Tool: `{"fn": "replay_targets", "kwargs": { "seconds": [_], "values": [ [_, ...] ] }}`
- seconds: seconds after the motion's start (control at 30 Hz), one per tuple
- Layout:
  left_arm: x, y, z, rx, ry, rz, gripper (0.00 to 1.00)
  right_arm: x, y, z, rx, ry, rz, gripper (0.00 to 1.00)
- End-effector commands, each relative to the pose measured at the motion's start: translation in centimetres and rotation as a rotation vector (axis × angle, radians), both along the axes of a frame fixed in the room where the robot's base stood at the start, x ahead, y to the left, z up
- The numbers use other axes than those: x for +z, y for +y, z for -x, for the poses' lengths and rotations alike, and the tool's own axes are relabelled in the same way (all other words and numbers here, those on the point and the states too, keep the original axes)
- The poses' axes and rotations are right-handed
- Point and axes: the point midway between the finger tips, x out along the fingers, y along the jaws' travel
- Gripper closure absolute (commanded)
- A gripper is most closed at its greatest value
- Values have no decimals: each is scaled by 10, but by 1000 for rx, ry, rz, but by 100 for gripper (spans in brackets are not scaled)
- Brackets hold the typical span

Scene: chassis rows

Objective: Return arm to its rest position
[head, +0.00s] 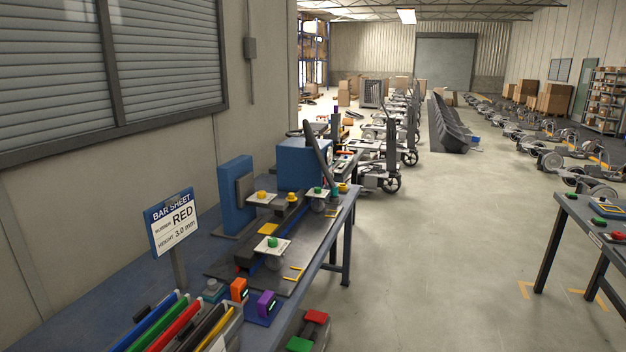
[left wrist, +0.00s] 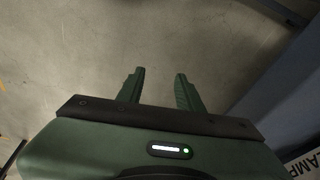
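My left gripper (left wrist: 158,88) shows in the left wrist view. Its two dark green fingers are apart with nothing between them, above bare grey floor. Neither of my arms shows in the head view, and my right gripper is in neither view.
A workbench (head: 335,222) with a blue machine (head: 304,163) and coloured buttons runs along the left wall. A sign (head: 172,222) reads "BAR SHEET, RED, 3.0 mm" beside several coloured bars. Another table (head: 573,222) stands at the right.

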Motion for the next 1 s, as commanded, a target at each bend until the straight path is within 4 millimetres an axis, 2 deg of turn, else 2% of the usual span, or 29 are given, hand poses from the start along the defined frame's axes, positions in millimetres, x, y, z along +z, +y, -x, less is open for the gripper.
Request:
{"fn": "replay_targets", "kwargs": {
  "seconds": [0.03, 0.17, 0.2, 0.3, 0.4, 0.5, 0.6, 0.7, 0.83, 1.0],
  "values": [
    [-28, 0, 4, -2, 16, -1, 64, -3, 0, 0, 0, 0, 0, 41],
    [-102, 2, 22, -8, 48, -5, 64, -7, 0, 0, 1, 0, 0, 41],
    [-125, 3, 32, -10, 59, -6, 64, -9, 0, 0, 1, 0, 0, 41],
    [-178, 7, 59, -16, 84, -8, 64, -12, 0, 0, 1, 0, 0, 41],
    [-223, 13, 93, -21, 107, -12, 64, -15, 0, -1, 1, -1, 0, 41],
    [-258, 19, 130, -26, 127, -15, 64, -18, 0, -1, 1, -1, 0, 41],
    [-280, 25, 161, -30, 143, -17, 64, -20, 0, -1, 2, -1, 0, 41],
    [-292, 30, 183, -34, 153, -19, 64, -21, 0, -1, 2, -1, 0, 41],
    [-298, 33, 197, -36, 158, -21, 64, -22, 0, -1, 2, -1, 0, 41],
    [-299, 33, 199, -36, 158, -20, 64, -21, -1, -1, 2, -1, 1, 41]
  ]
}}
